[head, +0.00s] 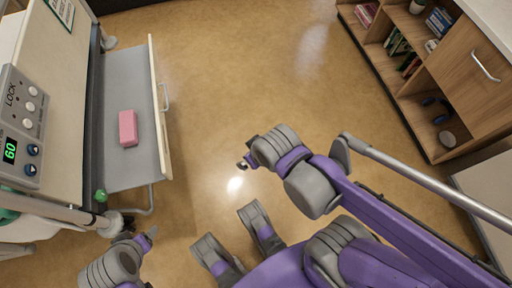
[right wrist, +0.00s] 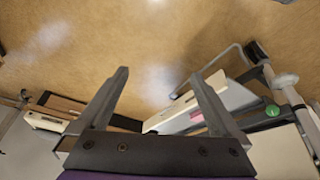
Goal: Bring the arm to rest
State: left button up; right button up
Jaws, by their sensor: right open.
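My right arm reaches in from the right in the head view, its gripper (head: 244,163) over bare floor to the right of the bedside unit. In the right wrist view the two fingers of this gripper (right wrist: 161,75) stand wide apart with nothing between them, only floor beyond. My left gripper (head: 150,236) shows at the lower left of the head view, close to the unit's lower corner. Its fingers are small and partly hidden, so their opening is unclear.
A grey drawer (head: 108,85) stands pulled out at the left with a pink block (head: 128,128) in it. A control panel (head: 22,125) is beside it. A wooden shelf unit (head: 425,75) stands at the upper right. The floor (head: 250,75) between is clear.

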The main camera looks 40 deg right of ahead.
jog(key=shift+s+f+m, duration=0.2)
jog(key=shift+s+m, duration=0.3)
jog(key=shift+s, duration=0.15)
pick_arm(q)
notch_tip(320, 180, up, 23)
jog(key=w+t+p, duration=0.1)
jog(key=p, duration=1.9)
pick_arm(e)
notch_tip(320, 180, up, 23)
jog(key=w+t, duration=0.1)
pick_arm(q)
jog(key=shift+w+f, duration=0.15)
pick_arm(e)
jog(key=shift+w+f, duration=0.15)
